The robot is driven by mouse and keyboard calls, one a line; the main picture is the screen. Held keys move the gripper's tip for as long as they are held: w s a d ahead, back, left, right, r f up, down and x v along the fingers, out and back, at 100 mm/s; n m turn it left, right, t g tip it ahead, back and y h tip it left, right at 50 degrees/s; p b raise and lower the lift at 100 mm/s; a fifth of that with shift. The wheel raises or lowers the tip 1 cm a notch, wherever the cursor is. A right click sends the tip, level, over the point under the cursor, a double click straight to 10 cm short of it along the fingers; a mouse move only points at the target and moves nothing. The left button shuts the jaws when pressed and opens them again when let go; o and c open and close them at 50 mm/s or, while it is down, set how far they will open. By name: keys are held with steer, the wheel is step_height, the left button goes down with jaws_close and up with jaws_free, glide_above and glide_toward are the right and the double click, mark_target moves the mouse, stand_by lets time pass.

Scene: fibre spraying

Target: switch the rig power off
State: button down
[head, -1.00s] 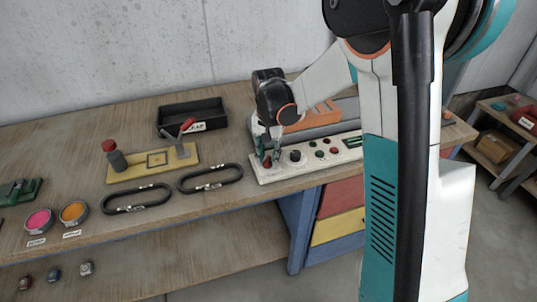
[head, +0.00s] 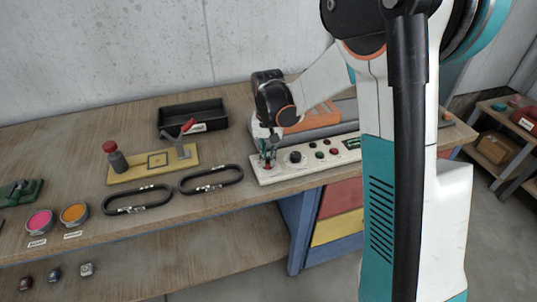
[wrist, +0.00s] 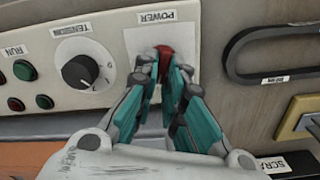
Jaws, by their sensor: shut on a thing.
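The white control panel (head: 283,176) sits along the bench's front edge at the right. The wrist view shows it upside down, with the POWER label (wrist: 156,16) above a red power switch (wrist: 164,51). My gripper (wrist: 164,66) points at the panel with its teal fingers shut on the red switch. In the head view my gripper (head: 268,160) is at the panel's left end. The fingers hide most of the switch, so I cannot tell its position.
Beside the switch are the black TENSION knob (wrist: 80,71) and green and red RUN buttons (wrist: 24,70). Black oval loops (head: 211,179), a yellow fixture (head: 153,166) and a black tray (head: 193,117) lie to the left. The orange-topped machine stands behind the panel.

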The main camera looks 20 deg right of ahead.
steer(key=n, duration=0.5)
steer(key=shift+a+n, duration=0.25)
steer(key=shift+n, duration=0.05)
steer(key=n, duration=0.5)
steer(key=shift+a+p, duration=0.2)
steer(key=shift+p, duration=0.2)
steer(key=shift+n, duration=0.3)
steer(key=c, duration=1.7)
jaws_free()
step_height(320, 180, up, 12)
steer(key=shift+r, duration=0.1)
steer(key=shift+s, duration=0.1)
